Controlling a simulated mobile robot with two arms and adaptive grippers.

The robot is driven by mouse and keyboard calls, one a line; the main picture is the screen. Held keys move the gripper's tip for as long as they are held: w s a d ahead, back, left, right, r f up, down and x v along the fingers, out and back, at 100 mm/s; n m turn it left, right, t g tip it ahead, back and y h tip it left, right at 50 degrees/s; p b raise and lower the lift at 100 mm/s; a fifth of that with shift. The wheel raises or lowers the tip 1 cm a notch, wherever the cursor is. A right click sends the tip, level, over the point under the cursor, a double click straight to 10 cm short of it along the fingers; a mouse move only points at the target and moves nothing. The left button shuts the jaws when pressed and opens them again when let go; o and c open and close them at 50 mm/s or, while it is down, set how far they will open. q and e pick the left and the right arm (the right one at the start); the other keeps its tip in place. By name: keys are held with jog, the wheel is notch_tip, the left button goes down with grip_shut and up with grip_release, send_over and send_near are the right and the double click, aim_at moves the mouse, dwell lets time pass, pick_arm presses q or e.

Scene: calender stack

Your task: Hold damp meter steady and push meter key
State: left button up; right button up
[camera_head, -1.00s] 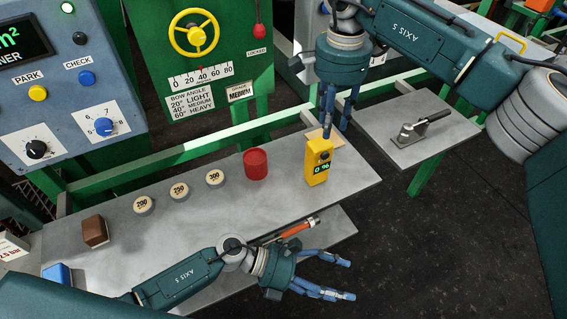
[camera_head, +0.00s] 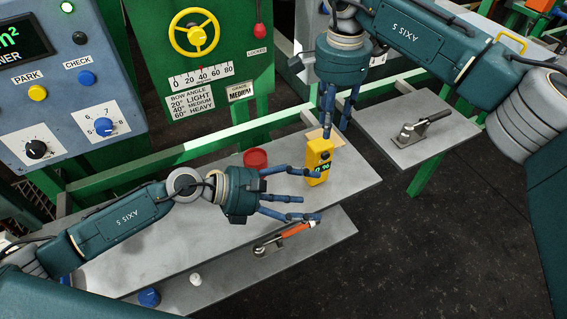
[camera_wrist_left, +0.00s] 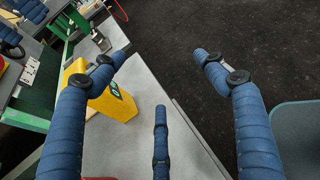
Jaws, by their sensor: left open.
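The yellow damp meter (camera_head: 319,152) stands upright on the grey bench, its green display partly covered by a finger of my left gripper. My left gripper (camera_head: 318,194) is open, with one blue finger across the meter's front and the others to its near side. In the left wrist view the meter (camera_wrist_left: 112,105) shows beside the left finger, not enclosed by the fingers. My right gripper (camera_head: 337,132) is above and behind the meter, its visible fingers pointing down and apart. One fingertip is close to the meter's top; I cannot tell whether it touches. The meter key is hard to make out.
A red cup (camera_head: 255,157) stands left of the meter, partly behind my left gripper. A lower shelf (camera_head: 225,270) holds an orange-handled tool (camera_head: 285,236), a white knob and a blue item. Dark floor is open beyond.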

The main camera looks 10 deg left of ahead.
aim_at(316, 161)
pick_arm(q)
jog(key=w+a+n+t+y, duration=0.2)
jog(key=w+a+n+t, duration=0.15)
jog(key=w+a, duration=0.4)
jog(key=shift+m, duration=0.45)
jog(key=x, duration=1.3)
jog(key=shift+w+a+r, duration=0.15)
jog(key=shift+w+a, duration=0.05)
jog(key=shift+c, duration=0.5)
jog(key=c, duration=1.3)
jog(key=shift+c, duration=0.8)
pick_arm(e)
jog(key=shift+c, duration=1.1)
grip_shut()
jog(key=shift+s, duration=0.1)
